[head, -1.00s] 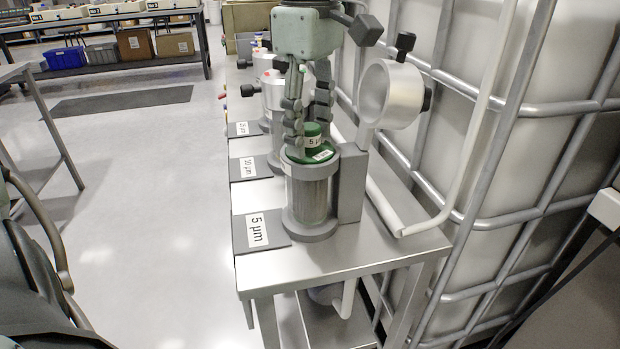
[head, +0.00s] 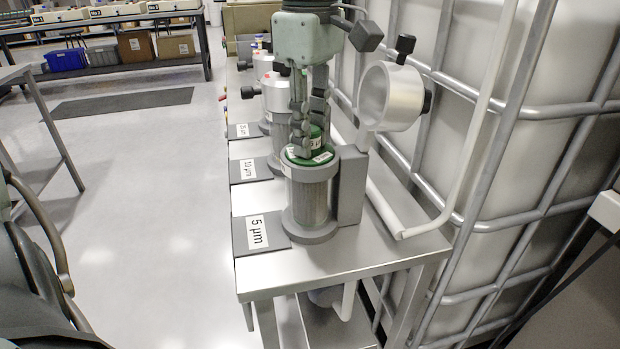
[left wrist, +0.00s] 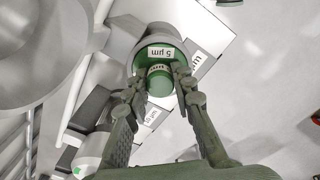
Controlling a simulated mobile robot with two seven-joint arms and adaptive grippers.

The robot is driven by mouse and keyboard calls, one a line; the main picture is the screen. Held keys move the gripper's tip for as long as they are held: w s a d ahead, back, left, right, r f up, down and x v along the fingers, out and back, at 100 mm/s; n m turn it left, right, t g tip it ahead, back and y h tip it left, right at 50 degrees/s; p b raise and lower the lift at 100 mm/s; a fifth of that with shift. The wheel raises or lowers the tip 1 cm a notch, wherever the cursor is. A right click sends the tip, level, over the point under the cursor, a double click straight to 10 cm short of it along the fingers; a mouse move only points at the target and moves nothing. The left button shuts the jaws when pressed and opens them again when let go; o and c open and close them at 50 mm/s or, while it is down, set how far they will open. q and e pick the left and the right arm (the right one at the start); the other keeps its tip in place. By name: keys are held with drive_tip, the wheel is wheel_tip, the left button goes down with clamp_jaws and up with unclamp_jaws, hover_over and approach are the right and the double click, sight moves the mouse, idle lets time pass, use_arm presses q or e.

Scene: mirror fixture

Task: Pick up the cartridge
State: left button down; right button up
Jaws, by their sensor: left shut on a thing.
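The cartridge has a green top with a white 5 µm label (head: 306,155) and sits in the open grey cylindrical housing (head: 312,205) at the near end of the steel bench. The housing's lid ring (head: 388,97) is swung up to the right. My left gripper (head: 310,145) reaches down from above, its fingers shut on the green knob of the cartridge. The left wrist view shows the fingers on either side of the green knob (left wrist: 160,82), with the 5 µm label beside it. My right gripper is not in view.
More housings with closed silver lids (head: 268,90) stand behind, with 10 µm and other plates. A grey 5 µm plate (head: 258,232) lies left of the housing. A white tank in a metal cage (head: 520,150) and a white pipe (head: 400,215) border the right. Floor at left is open.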

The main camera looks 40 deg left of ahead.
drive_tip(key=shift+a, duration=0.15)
use_arm(q)
drive_tip(key=shift+w+r, duration=0.1)
drive_tip(key=shift+r, duration=0.4)
wheel_tip(320, 180, up, 17)
drive_tip(key=p, duration=0.1)
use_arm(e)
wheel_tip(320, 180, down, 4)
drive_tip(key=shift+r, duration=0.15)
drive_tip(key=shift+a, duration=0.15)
use_arm(q)
drive_tip(key=shift+f+b, duration=0.8)
drive_tip(key=shift+f, duration=1.45)
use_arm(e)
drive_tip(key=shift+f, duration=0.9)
